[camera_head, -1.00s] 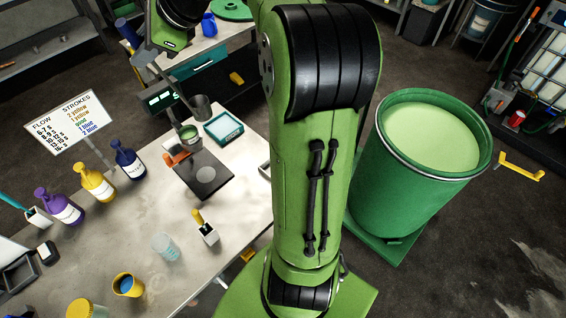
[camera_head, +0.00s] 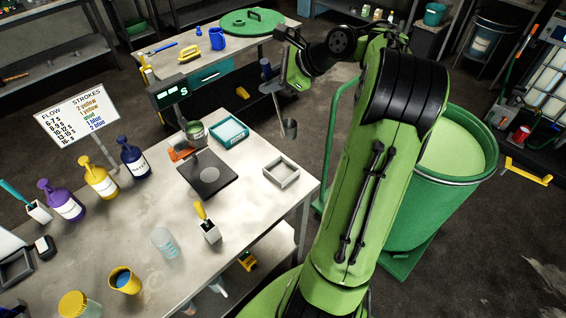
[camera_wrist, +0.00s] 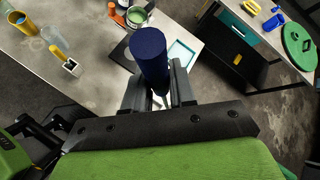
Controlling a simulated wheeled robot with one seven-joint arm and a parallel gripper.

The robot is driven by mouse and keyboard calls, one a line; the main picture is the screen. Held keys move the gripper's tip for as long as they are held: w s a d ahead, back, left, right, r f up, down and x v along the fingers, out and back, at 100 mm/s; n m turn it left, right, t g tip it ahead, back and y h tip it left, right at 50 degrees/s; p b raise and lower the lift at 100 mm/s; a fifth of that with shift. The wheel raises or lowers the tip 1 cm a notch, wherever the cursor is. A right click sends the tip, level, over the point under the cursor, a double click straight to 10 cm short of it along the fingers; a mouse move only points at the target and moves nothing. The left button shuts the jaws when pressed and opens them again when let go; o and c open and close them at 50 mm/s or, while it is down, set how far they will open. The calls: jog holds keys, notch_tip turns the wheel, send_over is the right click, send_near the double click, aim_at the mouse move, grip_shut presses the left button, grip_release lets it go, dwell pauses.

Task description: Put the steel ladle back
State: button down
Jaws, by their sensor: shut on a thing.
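My gripper (camera_head: 274,84) is shut on the steel ladle, high to the right of the near bench's back corner. The ladle's grey cup (camera_head: 289,128) hangs below the gripper, clear of the bench edge and over the floor gap. In the wrist view the dark blue end of its handle (camera_wrist: 150,55) stands up between the gripper's fingers (camera_wrist: 158,90). The ladle's cup is hidden there. An empty grey square tray (camera_head: 270,174) sits at the bench's right edge. The green drum (camera_head: 452,205), holding pale green liquid, stands at the right, partly behind my arm.
The bench (camera_head: 250,205) holds a dark scale plate (camera_head: 188,172), a small green-filled cup (camera_head: 195,135), a teal tray (camera_head: 229,143), several bottles and a yellow-handled tool in a white holder (camera_head: 210,233). A back table (camera_head: 265,45) carries a green lid (camera_head: 252,22) and blue jug (camera_head: 217,39).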

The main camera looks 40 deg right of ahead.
notch_tip(320, 180, down, 9)
jog(key=b, duration=0.3)
jog(key=shift+w+f, duration=0.15)
jog(key=shift+f, duration=0.25)
jog(key=shift+f, duration=0.15)
jog(key=c, duration=0.9)
grip_release()
jog(key=shift+f, duration=0.1)
